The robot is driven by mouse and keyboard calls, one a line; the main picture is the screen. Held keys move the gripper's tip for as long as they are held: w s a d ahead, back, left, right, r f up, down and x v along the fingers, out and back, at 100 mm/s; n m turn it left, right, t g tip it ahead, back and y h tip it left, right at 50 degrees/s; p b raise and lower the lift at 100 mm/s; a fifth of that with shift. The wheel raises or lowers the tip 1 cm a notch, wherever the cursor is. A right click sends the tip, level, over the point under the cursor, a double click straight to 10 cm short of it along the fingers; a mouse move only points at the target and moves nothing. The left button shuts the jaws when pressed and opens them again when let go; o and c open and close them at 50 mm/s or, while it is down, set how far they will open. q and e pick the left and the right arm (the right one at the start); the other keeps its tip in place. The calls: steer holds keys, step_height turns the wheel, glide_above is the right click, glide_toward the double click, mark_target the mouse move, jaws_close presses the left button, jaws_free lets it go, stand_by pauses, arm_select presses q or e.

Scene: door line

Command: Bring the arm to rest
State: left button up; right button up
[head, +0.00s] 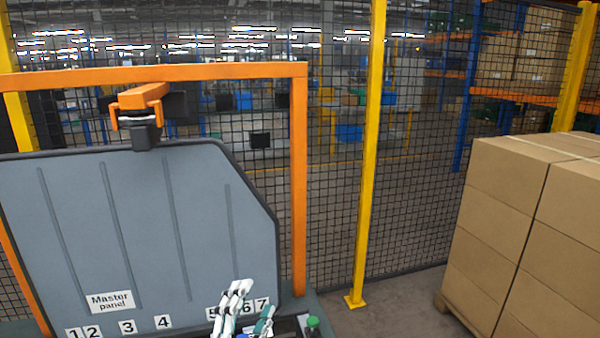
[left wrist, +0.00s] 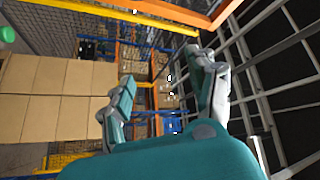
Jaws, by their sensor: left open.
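My left gripper (head: 254,304) is low in the head view, in front of the bottom edge of a grey panel and near its number labels. It is white and teal, and it partly covers the label row around 5 and 6. In the left wrist view the two fingers of this gripper (left wrist: 165,80) stand well apart with nothing between them. My right gripper is in neither view.
The grey door panel (head: 140,230), labelled "Master panel", hangs from an orange clamp (head: 140,100) under an orange frame (head: 299,180). A yellow post (head: 368,150) and mesh fence stand behind. Stacked cartons (head: 510,220) stand right; a green-capped item (head: 313,323) is beside the gripper.

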arm_select(q)
steer(key=s+a+f+n+g+y, duration=0.3)
steer(key=a+f+n+g+y, duration=0.15)
steer(key=f, duration=0.35)
steer(key=s+a+f+n+g+y, duration=0.3)
steer(key=a+f+n, duration=0.25)
steer(key=f, duration=0.25)
steer(key=s+a+f+n+g+h, duration=0.1)
steer(key=s+f+n+g, duration=0.1)
steer(key=s+f+g, duration=0.6)
steer(key=s+a+f+n+g, duration=0.1)
steer(key=s+f, duration=0.3)
steer(key=s, duration=0.8)
step_height(320, 180, down, 26)
steer(key=g, duration=0.2)
steer(key=s+a+f+b, duration=0.1)
steer(key=s+a+f, duration=0.2)
steer(key=s+f, duration=1.4)
steer(key=shift+s+a+f+g+b, duration=0.15)
steer(key=shift+s+f+g+b, duration=0.15)
steer(key=shift+g, duration=0.05)
